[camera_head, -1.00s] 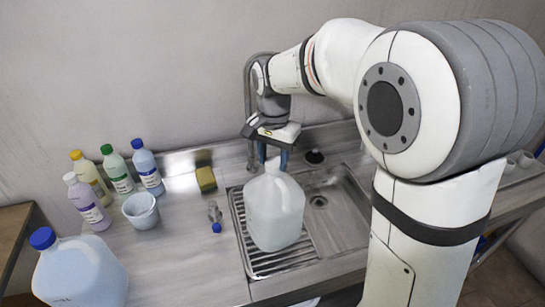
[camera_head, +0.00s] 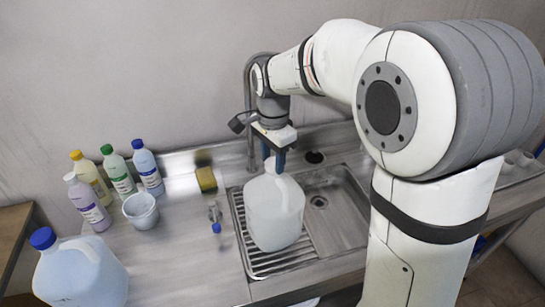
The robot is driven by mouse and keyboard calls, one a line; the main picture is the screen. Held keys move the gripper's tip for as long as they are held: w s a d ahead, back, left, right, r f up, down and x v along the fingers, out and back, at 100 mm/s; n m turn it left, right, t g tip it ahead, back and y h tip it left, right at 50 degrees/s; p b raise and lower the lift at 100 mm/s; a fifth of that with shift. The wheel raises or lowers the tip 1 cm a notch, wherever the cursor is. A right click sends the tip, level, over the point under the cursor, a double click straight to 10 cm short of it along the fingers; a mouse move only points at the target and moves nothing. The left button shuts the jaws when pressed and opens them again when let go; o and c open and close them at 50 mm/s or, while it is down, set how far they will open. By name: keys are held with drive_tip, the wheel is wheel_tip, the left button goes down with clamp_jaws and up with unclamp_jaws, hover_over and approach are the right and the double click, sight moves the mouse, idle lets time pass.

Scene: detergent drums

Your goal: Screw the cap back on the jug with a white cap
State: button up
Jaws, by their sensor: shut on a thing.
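The large translucent white jug (camera_head: 273,212) stands upright on the ribbed drainboard of the sink. My gripper (camera_head: 274,162) points down at the top of this jug, its dark blue fingers on either side of the jug's mouth. It is shut on the white cap, which is mostly hidden between the fingers. I cannot tell how far the cap sits on the thread. Another large jug with a blue cap (camera_head: 43,238) stands at the front left.
Several bottles with coloured caps, including a green-capped one (camera_head: 119,172), stand at the back left beside a small bucket (camera_head: 141,210). A sponge (camera_head: 206,179) leans at the back. A small blue-tipped item (camera_head: 216,228) lies left of the drainboard. The sink basin (camera_head: 338,212) is empty.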

drive_tip(key=shift+f+m, duration=0.1)
drive_tip(key=shift+m, duration=0.3)
drive_tip(key=m, duration=0.4)
drive_tip(key=shift+m, duration=0.9)
drive_tip(key=m, duration=0.3)
drive_tip(key=shift+w+m, duration=0.1)
drive_tip(key=shift+m, duration=0.2)
drive_tip(key=o, duration=0.6)
drive_tip(key=shift+m, duration=0.3)
drive_tip(key=o, duration=0.5)
drive_tip(key=shift+o, duration=0.6)
drive_tip(key=shift+w, duration=0.1)
